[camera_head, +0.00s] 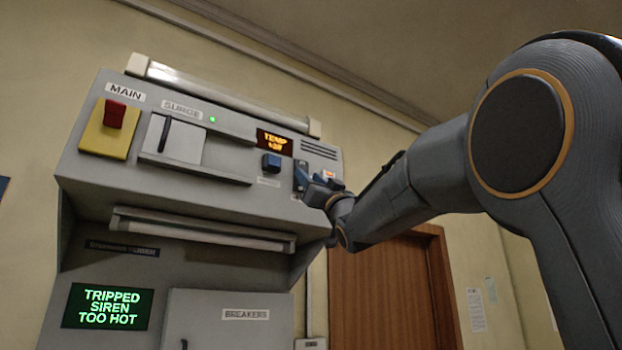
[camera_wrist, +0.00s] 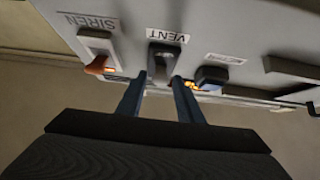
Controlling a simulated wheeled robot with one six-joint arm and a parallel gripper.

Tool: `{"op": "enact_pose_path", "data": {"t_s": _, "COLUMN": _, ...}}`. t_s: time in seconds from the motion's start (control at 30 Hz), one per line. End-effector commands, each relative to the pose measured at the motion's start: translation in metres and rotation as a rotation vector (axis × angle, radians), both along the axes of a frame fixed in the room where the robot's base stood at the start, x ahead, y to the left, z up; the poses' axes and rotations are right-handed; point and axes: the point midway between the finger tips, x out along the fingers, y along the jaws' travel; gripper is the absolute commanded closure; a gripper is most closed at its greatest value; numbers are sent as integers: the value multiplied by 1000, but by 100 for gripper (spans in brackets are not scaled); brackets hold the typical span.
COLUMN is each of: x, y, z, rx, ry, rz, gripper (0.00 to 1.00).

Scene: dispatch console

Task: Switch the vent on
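Nothing is held. In the head view my gripper (camera_head: 318,188) is at the right end of the console face (camera_head: 232,160) and partly hides the vent switch, so its position is unclear there.
The siren switch (camera_wrist: 97,62), with an orange lever, is left of the vent in the wrist view. A blue button (camera_wrist: 211,76) is close on the other side. A green screen (camera_head: 108,306) reads TRIPPED SIREN TOO HOT. A handrail (camera_head: 200,229) juts out below.

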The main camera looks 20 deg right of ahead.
Motion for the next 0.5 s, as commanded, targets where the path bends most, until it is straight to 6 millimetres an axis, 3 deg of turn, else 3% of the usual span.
{"op": "enact_pose_path", "data": {"t_s": 0.03, "x": 0, "y": 0, "z": 0, "rx": 0, "ry": 0, "rz": 0, "gripper": 76}}
{"op": "enact_pose_path", "data": {"t_s": 0.2, "x": 0, "y": 0, "z": 0, "rx": 0, "ry": 0, "rz": 0, "gripper": 100}}
{"op": "enact_pose_path", "data": {"t_s": 0.5, "x": -2, "y": -1, "z": 4, "rx": -12, "ry": 33, "rz": -1, "gripper": 100}}
